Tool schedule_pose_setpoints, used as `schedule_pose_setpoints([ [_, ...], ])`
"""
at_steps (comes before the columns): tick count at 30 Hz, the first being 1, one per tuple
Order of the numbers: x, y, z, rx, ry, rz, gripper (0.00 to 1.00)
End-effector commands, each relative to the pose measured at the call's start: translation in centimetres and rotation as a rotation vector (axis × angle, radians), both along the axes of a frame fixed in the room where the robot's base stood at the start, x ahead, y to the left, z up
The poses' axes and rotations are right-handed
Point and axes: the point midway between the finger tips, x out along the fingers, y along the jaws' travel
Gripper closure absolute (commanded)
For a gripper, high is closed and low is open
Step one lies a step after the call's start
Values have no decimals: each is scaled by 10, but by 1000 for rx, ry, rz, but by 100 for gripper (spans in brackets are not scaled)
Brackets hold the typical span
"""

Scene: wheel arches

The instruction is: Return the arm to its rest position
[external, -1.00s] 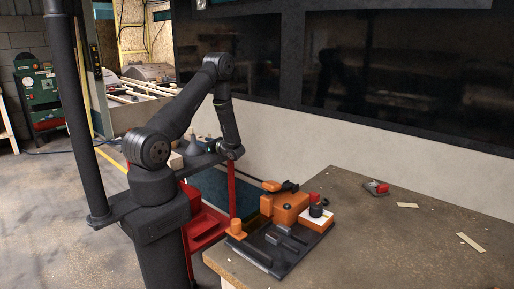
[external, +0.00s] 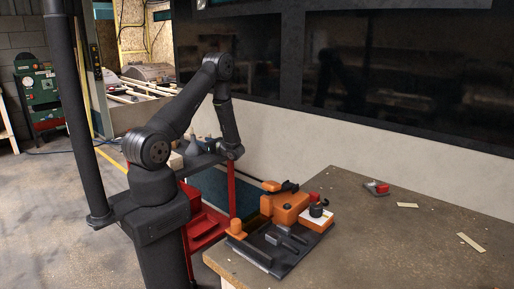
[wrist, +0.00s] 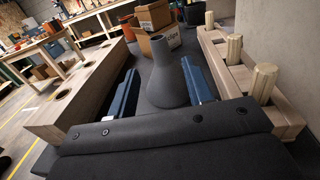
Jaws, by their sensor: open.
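My arm is bent with its elbow high and its forearm hanging down. My gripper (external: 210,147) is at the left of the wrist in the external view, small and partly hard to make out. In the wrist view, the two blue fingers of my gripper (wrist: 161,88) are spread wide apart. A grey flared, vase-like piece (wrist: 168,75) stands in the gap between them in the picture. I see no finger closed on it, and its depth from the fingers is hard to tell.
A wooden beam with holes (wrist: 75,88) lies left and a wooden rack with pegs (wrist: 245,80) right. Cardboard boxes (wrist: 155,25) stand beyond. In the external view, a workbench (external: 375,245) carries an orange fixture (external: 285,207), and a red trolley (external: 205,225) stands beside my base.

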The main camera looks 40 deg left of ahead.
Motion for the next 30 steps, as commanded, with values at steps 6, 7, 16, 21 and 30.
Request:
schedule_pose_setpoints([
  [6,-4,41,0,0,0,5,53],
  [7,-5,47,0,0,0,4,53],
  [16,-7,89,0,0,-1,0,53],
  [21,-7,88,15,-1,-1,0,53],
  [30,-7,88,19,-1,1,0,53],
])
